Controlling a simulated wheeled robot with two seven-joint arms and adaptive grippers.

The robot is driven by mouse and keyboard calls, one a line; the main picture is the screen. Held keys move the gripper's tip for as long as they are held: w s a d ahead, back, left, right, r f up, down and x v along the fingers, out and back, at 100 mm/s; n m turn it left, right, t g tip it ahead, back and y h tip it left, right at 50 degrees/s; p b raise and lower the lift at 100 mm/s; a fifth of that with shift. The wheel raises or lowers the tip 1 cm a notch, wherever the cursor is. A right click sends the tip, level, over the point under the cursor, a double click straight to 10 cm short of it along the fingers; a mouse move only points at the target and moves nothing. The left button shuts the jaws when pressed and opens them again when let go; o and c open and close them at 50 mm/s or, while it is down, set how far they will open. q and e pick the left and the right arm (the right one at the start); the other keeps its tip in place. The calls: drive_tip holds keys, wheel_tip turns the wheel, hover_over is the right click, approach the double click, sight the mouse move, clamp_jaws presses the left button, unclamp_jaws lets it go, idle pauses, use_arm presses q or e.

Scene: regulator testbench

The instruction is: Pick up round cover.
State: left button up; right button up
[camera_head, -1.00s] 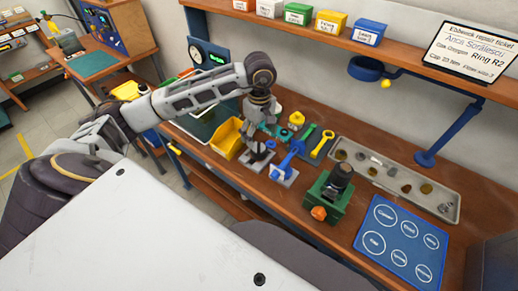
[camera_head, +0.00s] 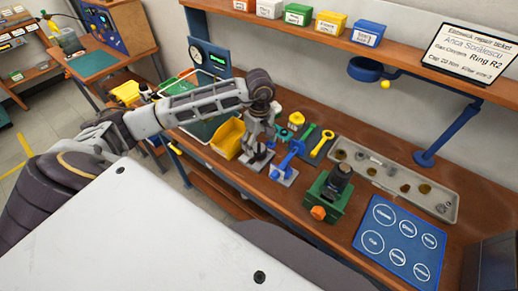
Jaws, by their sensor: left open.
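My left gripper (camera_head: 258,158) points down at the bench, over a grey plate with a dark part beside the yellow bin. It is open; its fingertips are small and partly merge with the dark part, and I cannot tell whether they touch it. I cannot tell for certain which part is the round cover. A green fixture (camera_head: 326,193) with a black cylindrical top (camera_head: 341,176) and an orange knob stands to the right of the gripper. A long grey tray (camera_head: 384,196) behind it holds several small round parts. My right gripper is not in view.
A yellow bin (camera_head: 228,138) stands just left of the gripper. A blue tool (camera_head: 288,157) on a grey plate and a yellow wrench (camera_head: 323,144) lie right of it. A blue mat (camera_head: 381,251) with labelled circles lies bare at the right. A shelf (camera_head: 300,31) with small boxes runs above.

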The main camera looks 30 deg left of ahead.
sight(259, 149)
use_arm(q)
wheel_tip(259, 149, down, 2)
drive_tip(key=shift+f+p, duration=0.25)
drive_tip(key=shift+p, duration=0.1)
drive_tip(key=shift+w+f, duration=0.1)
drive_tip(key=shift+f, duration=0.6)
drive_tip(key=c, duration=1.1)
drive_tip(key=shift+r, duration=0.15)
drive_tip(key=shift+r, duration=0.2)
drive_tip(key=shift+r+b, duration=0.7)
drive_tip(key=shift+r, duration=3.95)
